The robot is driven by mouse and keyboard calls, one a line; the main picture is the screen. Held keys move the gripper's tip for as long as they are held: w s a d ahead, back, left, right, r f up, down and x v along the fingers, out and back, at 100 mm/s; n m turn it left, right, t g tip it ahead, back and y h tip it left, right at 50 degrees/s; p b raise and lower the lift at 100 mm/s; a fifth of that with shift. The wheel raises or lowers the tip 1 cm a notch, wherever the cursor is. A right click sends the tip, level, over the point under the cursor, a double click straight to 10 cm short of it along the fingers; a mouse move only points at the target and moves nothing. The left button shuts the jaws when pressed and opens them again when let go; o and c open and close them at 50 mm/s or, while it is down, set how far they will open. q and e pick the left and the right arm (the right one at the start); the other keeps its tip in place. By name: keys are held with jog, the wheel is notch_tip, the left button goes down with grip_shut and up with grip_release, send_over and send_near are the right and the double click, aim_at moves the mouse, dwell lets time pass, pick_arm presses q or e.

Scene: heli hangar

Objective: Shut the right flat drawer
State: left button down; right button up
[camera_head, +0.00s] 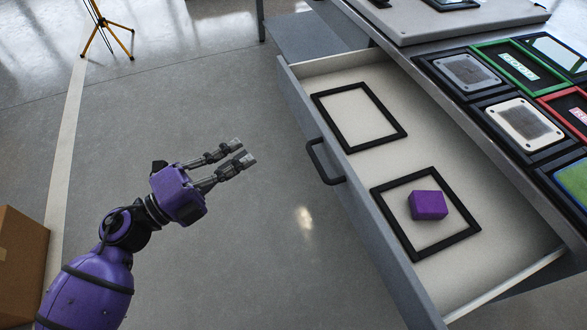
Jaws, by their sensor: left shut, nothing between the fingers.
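The flat drawer (507,239) is pulled well out from under the worktop on the right. Its front panel (381,222) is grey and has a dark bar handle (322,163). Inside lie two black square frames, a far one (404,133) and a near one (412,256), with a purple block (428,205) within the near one. My left gripper (240,153) is shut and empty. It is over the floor to the left of the handle, apart from it, with its fingers pointing right towards the drawer front. My right gripper is not in view.
The worktop carries several framed panels (465,72) and a pale flat case (440,22) at the back. A yellow tripod (104,27) stands at the far left and a cardboard box (20,262) at the lower left. The floor before the drawer is clear.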

pick_arm(q)
jog(key=s+d+f+m+g, duration=0.2)
jog(key=s+f+m+g, duration=0.1)
jog(key=s+m+g, duration=0.15)
send_near(329, 162)
jog(key=shift+g+h, duration=0.25)
jog(key=shift+h, duration=0.15)
jog(key=x, duration=0.6)
jog(key=shift+w+d+f, duration=0.3)
jog(key=shift+w+f, duration=0.05)
jog(key=shift+f, duration=0.05)
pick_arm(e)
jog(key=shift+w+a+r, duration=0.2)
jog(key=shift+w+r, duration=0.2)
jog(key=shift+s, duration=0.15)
